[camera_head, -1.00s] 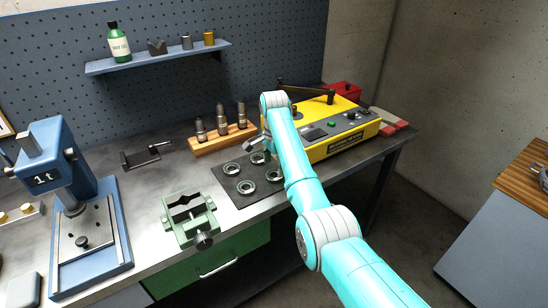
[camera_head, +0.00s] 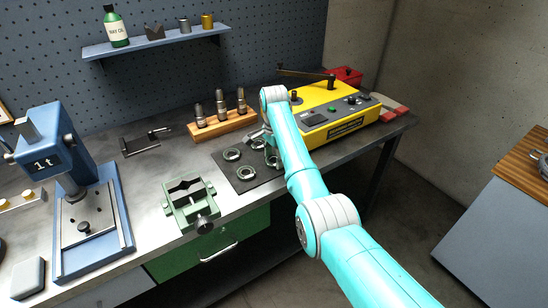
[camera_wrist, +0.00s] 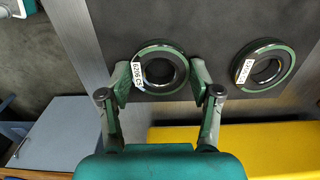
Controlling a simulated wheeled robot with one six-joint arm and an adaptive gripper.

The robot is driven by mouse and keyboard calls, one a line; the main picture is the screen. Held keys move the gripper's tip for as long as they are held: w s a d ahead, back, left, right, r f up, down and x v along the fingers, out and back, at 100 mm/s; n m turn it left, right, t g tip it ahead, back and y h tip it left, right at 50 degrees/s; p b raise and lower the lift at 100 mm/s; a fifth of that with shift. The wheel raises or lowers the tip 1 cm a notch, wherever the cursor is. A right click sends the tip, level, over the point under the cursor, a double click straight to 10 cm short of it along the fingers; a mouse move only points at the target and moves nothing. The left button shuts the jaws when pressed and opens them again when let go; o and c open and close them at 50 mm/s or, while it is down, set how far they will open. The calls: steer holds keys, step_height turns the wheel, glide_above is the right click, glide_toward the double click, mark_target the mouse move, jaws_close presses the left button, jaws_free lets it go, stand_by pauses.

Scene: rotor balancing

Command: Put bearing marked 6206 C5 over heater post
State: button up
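The bearing marked 6206 C5 (camera_wrist: 181,70) lies flat on the dark mat (camera_wrist: 215,27) in the wrist view, a steel ring with a green rim and a white label on its left. My gripper (camera_wrist: 160,82) is open, with one finger on each side of this bearing. The small gaps by the fingertips make contact hard to judge. In the head view my gripper (camera_head: 270,148) is down at the mat's right side and partly hides the bearings there. The yellow heater (camera_head: 340,118) stands behind it to the right, with a dark bar across its top and a short post (camera_head: 294,96) at its left end.
Another labelled bearing (camera_wrist: 285,66) lies to the right in the wrist view; its label is hard to read. More bearings (camera_head: 246,173) lie on the mat. A wooden block with dark spindles (camera_head: 222,124), a green vise (camera_head: 190,205) and a blue press (camera_head: 75,190) stand on the bench.

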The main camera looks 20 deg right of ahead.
steer(key=shift+r, duration=3.05)
